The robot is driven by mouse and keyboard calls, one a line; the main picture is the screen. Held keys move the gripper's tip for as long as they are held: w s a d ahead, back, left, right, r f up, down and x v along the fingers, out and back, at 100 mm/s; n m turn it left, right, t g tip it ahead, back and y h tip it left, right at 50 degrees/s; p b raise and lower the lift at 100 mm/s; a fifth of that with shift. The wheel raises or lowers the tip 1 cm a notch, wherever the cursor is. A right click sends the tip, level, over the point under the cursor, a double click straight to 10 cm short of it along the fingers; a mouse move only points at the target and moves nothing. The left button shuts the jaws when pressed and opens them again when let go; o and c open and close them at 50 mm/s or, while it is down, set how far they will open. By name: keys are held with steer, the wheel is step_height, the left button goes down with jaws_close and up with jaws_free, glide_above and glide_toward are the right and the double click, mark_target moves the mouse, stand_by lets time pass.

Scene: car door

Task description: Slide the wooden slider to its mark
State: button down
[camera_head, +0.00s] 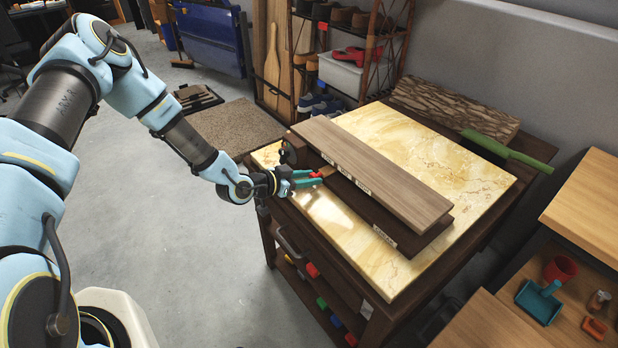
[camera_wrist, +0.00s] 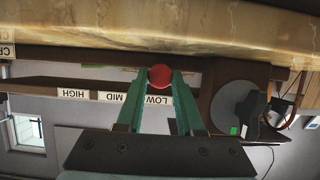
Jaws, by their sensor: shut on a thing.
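A long two-layer wooden unit, with a light brown top board (camera_head: 375,170) over a dark base (camera_head: 375,212), lies on the marble-topped table. A red round knob (camera_wrist: 160,76) sits between the green fingertips of my gripper (camera_wrist: 160,84), which is shut on it. In the wrist view, upside-down labels read LOW (camera_wrist: 155,100), MID (camera_wrist: 112,97) and HIGH (camera_wrist: 73,94). The knob is near LOW. The slider's body is mostly hidden.
A bark-textured block (camera_head: 455,105) and a green-handled object (camera_head: 505,150) lie at the back. A wooden bench (camera_head: 590,205) with small tools is at the right. A dark round part (camera_wrist: 238,106) is close beside my gripper.

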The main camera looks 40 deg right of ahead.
mark_target(336, 190)
steer(key=s, duration=0.4)
steer(key=s+b, duration=0.1)
steer(key=s, duration=0.2)
steer(key=shift+a, duration=0.25)
steer(key=c, duration=0.6)
jaws_free()
steer(key=shift+o, duration=0.2)
steer(key=b+v, duration=0.3)
steer(key=v, duration=0.7)
steer(key=shift+a+r, duration=0.15)
steer(key=shift+a, duration=0.2)
steer(key=shift+w, duration=0.1)
